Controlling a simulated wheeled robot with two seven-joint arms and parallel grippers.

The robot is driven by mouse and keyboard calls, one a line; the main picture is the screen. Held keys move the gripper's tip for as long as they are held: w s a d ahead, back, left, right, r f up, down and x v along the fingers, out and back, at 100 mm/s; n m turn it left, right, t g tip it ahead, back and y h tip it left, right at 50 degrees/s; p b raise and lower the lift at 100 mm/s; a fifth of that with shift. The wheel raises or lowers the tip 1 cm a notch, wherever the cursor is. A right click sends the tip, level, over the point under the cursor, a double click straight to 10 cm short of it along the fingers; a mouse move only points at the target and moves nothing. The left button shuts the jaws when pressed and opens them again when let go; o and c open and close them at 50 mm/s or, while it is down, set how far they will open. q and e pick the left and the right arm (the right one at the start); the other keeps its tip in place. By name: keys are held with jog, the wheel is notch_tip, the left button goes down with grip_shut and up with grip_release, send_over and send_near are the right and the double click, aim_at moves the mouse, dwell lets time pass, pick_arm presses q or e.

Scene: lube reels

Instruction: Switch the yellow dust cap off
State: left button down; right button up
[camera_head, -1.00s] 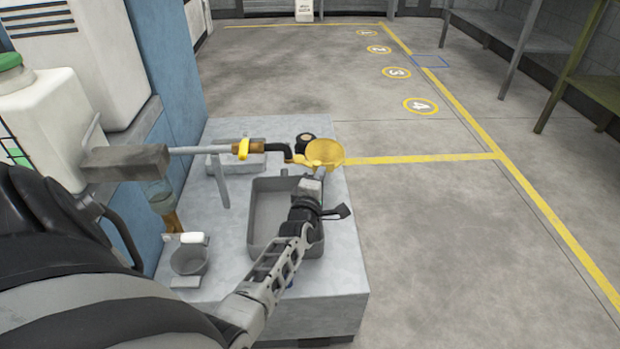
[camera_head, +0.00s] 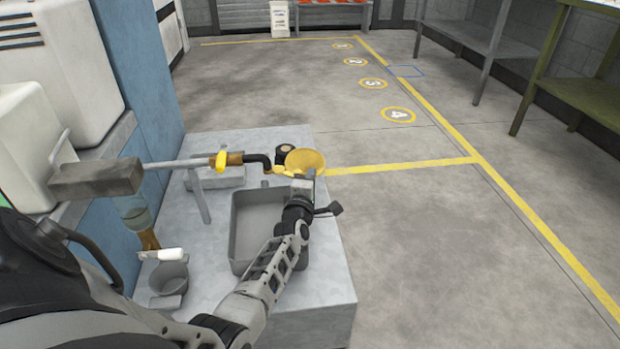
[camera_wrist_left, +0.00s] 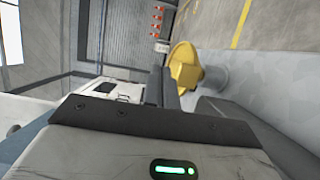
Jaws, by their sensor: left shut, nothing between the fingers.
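The yellow dust cap (camera_head: 305,161) is a round, dish-like disc at the end of the pipe (camera_head: 185,164), above the far right part of the grey bench (camera_head: 335,262). It also shows as a yellow body in the left wrist view (camera_wrist_left: 184,66). My left gripper (camera_head: 302,184) is just below and in front of the cap in the head view, overlapping its lower edge. In the left wrist view its dark fingers (camera_wrist_left: 160,84) are shut and empty, close beside the cap. I cannot tell whether they touch it. My right gripper is not in view.
A yellow lever (camera_head: 221,160) sits on the pipe. A grey open tray (camera_head: 236,236) lies under my left arm, with a small cup (camera_head: 170,277) to its left. A dark round piece (camera_head: 284,153) stands behind the cap. The floor to the right is clear.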

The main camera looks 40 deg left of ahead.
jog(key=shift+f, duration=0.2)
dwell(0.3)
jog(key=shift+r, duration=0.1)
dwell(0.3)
pick_arm(q)
jog(key=p+v, duration=0.1)
jog(key=v, duration=0.1)
jog(key=p+v, duration=0.2)
jog(key=v, duration=0.1)
jog(key=p+v, duration=0.2)
jog(key=shift+s+d+r, duration=0.15)
jog(key=shift+s+r, duration=0.05)
jog(key=shift+r, duration=0.05)
jog(key=p+v, duration=0.3)
jog(key=v, duration=0.5)
jog(key=shift+s+f, duration=0.2)
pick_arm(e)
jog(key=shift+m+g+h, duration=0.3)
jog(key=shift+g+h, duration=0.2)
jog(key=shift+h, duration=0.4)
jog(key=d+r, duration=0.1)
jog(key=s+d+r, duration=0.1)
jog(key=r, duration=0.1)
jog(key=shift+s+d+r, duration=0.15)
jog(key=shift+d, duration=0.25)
pick_arm(q)
jog(key=shift+d, duration=0.15)
